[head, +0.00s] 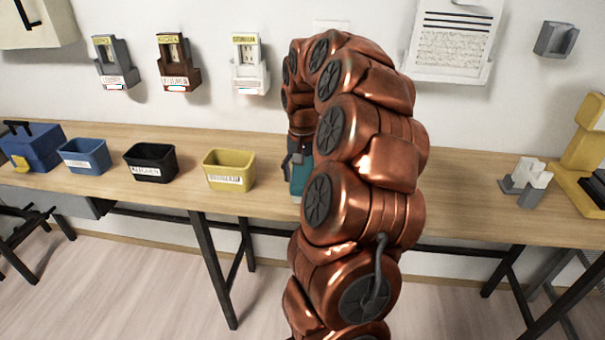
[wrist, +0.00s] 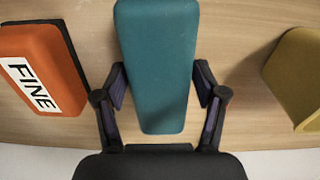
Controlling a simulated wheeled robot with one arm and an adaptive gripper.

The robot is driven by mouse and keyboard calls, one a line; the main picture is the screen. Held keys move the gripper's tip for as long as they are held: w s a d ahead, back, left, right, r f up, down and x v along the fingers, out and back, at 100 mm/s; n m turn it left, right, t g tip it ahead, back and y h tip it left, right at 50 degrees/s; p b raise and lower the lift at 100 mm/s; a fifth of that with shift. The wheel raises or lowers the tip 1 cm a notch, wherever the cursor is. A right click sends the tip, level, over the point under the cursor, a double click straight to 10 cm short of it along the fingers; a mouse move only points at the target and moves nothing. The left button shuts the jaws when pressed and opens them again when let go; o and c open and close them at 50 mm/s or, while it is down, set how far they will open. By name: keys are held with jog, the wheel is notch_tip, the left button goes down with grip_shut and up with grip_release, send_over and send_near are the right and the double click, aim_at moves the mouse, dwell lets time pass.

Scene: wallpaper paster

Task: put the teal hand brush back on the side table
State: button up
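The teal hand brush (wrist: 158,65) fills the top middle of the wrist view, a long block narrowing toward me, above a wooden surface. My gripper (wrist: 160,84) has one finger on each side of it, very close to its edges. I cannot tell whether the pads touch it or a thin gap remains.
An orange block marked FINE (wrist: 40,70) lies left of the brush, and a yellow thing (wrist: 298,80) to its right. The table holds yellow (head: 229,170), black (head: 151,161) and blue (head: 84,155) bins to the left. A grey-white block (head: 526,180) stands right.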

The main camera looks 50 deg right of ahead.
jog(key=shift+o, duration=0.7)
jog(key=shift+r, duration=0.15)
